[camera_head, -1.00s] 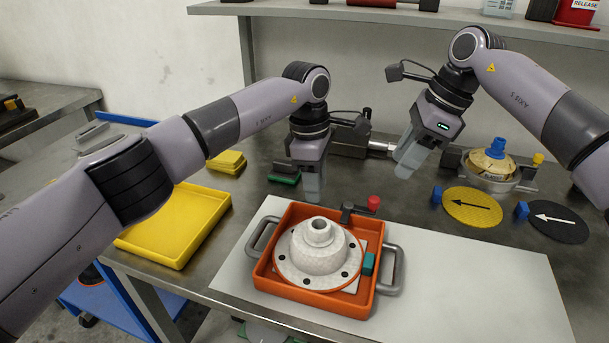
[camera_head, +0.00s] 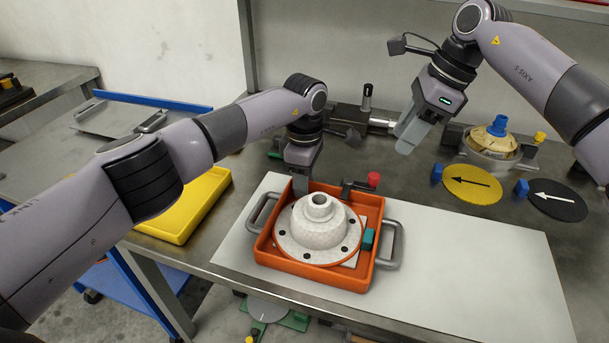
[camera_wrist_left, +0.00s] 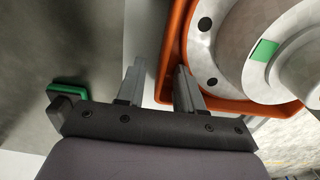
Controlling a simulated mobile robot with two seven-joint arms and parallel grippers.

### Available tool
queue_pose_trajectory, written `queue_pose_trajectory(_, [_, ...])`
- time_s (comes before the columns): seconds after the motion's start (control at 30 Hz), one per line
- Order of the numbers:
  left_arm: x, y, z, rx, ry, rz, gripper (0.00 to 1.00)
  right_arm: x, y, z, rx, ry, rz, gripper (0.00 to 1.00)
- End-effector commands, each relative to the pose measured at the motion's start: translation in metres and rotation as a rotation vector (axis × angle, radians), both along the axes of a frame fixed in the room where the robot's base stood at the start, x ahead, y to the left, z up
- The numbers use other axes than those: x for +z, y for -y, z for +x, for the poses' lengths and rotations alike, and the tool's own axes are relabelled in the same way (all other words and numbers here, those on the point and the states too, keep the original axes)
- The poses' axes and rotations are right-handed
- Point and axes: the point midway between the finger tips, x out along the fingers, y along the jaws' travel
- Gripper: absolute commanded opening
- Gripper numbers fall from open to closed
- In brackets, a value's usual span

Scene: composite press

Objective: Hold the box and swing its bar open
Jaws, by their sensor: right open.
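The orange box (camera_head: 318,277) stands on a white mat (camera_head: 480,265), with grey handles at both sides and a pale flanged part (camera_head: 320,225) inside. A dark bar (camera_head: 352,187) with a red knob (camera_head: 374,179) sits at its back edge. My left gripper (camera_head: 300,184) is low at the box's back left corner. In the left wrist view its fingers (camera_wrist_left: 158,78) are apart, near the box's orange wall (camera_wrist_left: 176,50); whether they touch it I cannot tell. My right gripper (camera_head: 408,132) is open and empty, above the table behind and right of the box.
A yellow tray (camera_head: 208,200) lies left of the mat. A yellow disc (camera_head: 470,186) and a black disc (camera_head: 560,199) with arrows lie at the right, by a fixture with a blue-topped part (camera_head: 490,140). The mat right of the box is clear.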

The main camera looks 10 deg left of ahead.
Motion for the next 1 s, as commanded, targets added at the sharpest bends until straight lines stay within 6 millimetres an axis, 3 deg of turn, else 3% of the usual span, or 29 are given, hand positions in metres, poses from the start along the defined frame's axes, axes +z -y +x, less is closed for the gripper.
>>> queue_pose_trajectory(0.07, [0.000, 0.000, 0.000, 0.000, 0.000, 0.000, 0.33, 0.000, 0.000, 0.000, 0.000, 0.000, 0.000, 0.43])
queue_pose_trajectory(0.17, [0.000, 0.000, 0.000, 0.000, 0.000, 0.000, 0.00, 0.000, 0.000, 0.000, 0.000, 0.000, 0.000, 0.43])
queue_pose_trajectory(0.47, [0.000, 0.000, 0.000, 0.000, 0.000, -0.001, 0.00, 0.000, 0.000, 0.000, -0.001, 0.000, 0.000, 0.41])
queue_pose_trajectory(0.67, [0.001, 0.000, 0.000, 0.000, 0.000, -0.001, 0.00, -0.012, -0.003, -0.004, -0.053, -0.003, 0.007, 0.41])
queue_pose_trajectory(1.0, [0.001, 0.001, 0.000, 0.000, 0.001, -0.001, 0.00, -0.041, -0.008, -0.019, -0.352, 0.028, 0.089, 0.41])
